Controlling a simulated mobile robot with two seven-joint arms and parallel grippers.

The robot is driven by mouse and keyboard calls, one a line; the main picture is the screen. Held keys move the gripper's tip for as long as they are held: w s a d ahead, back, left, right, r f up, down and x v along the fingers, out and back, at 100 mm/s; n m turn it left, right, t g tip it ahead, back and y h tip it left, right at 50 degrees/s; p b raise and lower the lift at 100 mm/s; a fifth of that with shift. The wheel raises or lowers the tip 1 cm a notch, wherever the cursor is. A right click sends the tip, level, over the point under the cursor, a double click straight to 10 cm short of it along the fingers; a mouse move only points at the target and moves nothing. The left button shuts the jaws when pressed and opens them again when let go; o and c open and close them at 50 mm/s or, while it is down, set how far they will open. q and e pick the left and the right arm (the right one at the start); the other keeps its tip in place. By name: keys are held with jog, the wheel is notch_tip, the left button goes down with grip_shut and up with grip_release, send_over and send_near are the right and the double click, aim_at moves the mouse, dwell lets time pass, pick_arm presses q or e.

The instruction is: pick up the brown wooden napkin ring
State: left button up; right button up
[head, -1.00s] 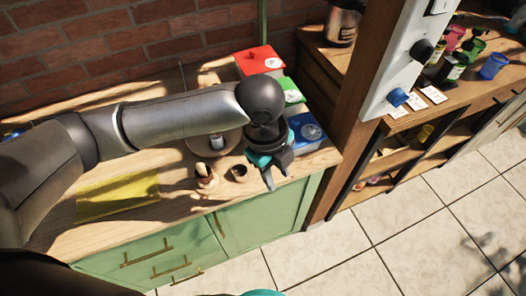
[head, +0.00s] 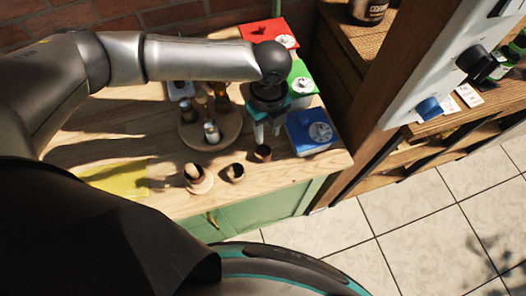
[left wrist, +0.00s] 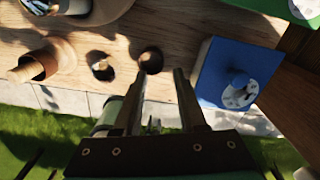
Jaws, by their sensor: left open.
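A small brown wooden ring (head: 262,153) stands upright on the wooden counter, near its front right and left of the blue box. It also shows in the left wrist view (left wrist: 151,60), just beyond my fingertips. A second small brown round piece (head: 235,173) stands to its left and also shows in the left wrist view (left wrist: 102,67); I cannot tell for sure which is the napkin ring. My left gripper (head: 268,133) is open and empty, pointing down just behind the first ring. Its fingers (left wrist: 160,75) are spread. My right gripper is not in view.
The blue box (head: 308,133) stands close to the gripper's right. Green (head: 302,78) and red (head: 262,33) boxes are behind. A round wooden tray with bottles (head: 188,139), a wooden holder (head: 199,186) and a yellow cloth (head: 118,178) lie left.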

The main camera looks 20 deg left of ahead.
aim_at(269, 148)
pick_arm(q)
notch_tip(269, 148, down, 2)
jog(key=shift+f, duration=0.1)
jog(key=f, duration=0.3)
jog(key=shift+d+f+b, duration=0.3)
jog(key=shift+b, duration=0.1)
jog(key=shift+f, duration=0.5)
jog(key=shift+c, duration=0.5)
grip_shut()
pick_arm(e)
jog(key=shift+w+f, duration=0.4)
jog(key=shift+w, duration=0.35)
